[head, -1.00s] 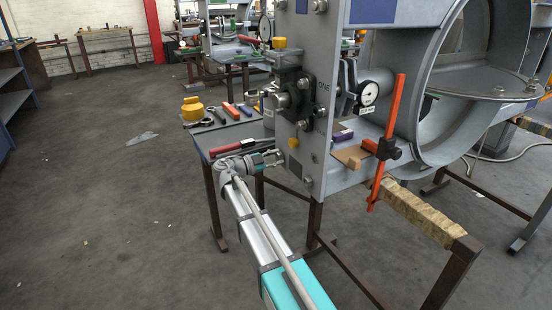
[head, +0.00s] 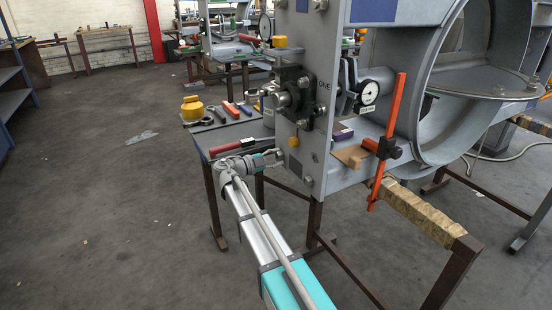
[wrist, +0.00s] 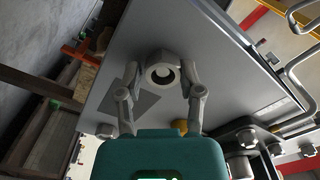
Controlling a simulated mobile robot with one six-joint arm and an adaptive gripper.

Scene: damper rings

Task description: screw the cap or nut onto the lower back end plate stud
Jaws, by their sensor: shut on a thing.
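My gripper (wrist: 160,78) is shut on a grey round cap or nut (wrist: 162,58), with one finger on each side of it in the wrist view. The cap or nut is in front of the broad grey face of the end plate (wrist: 190,38). A dark opening with a pale centre faces the camera; I cannot tell whether it is threaded on a stud. The stud itself is hidden. In the head view my gripper (head: 280,163) is beside the lower left edge of the upright end plate (head: 318,135), and the cap is too small to make out.
An orange bar clamp (head: 388,145) stands right of the plate. Bolt heads (wrist: 246,137) project near the plate's lower right in the wrist view.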

